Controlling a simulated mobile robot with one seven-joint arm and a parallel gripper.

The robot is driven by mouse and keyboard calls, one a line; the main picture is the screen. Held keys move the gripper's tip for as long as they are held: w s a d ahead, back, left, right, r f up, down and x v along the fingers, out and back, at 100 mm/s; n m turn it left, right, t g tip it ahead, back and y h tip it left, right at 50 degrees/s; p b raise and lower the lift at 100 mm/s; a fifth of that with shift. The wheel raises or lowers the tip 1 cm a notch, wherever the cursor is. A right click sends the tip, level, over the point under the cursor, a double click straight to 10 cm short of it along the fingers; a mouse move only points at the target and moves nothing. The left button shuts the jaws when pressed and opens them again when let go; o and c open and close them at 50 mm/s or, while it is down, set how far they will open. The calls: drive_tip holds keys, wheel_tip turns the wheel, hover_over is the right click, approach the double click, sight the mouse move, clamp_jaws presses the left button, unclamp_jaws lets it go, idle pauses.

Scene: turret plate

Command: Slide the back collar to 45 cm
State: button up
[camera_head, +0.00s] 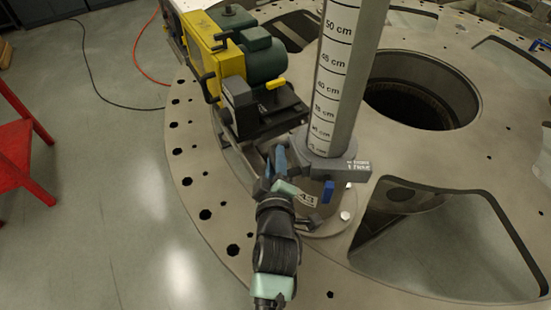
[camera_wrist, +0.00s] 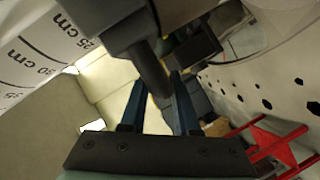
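A grey post (camera_head: 345,75) with a white centimetre scale stands upright on the turret plate. A grey collar (camera_head: 330,166) sits around it low down, just below the lowest readable mark, about 25 cm. The collar has a small label too blurred to read and a blue lever (camera_head: 328,190) hanging at its front. My gripper (camera_head: 275,165) is at the collar's left end. In the wrist view the blue fingers (camera_wrist: 157,88) are apart, on either side of a dark round handle (camera_wrist: 150,68). Firm contact is not visible. The scale also shows there (camera_wrist: 35,55).
A yellow and green motor unit (camera_head: 245,55) stands close behind my gripper, left of the post. The plate (camera_head: 215,205) has a large round hole (camera_head: 422,90) at right and a cutout at lower right. A red stool (camera_head: 15,150) stands on the floor at left.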

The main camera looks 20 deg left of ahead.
drive_tip(key=shift+s+f, duration=0.1)
clamp_jaws()
idle(1.0)
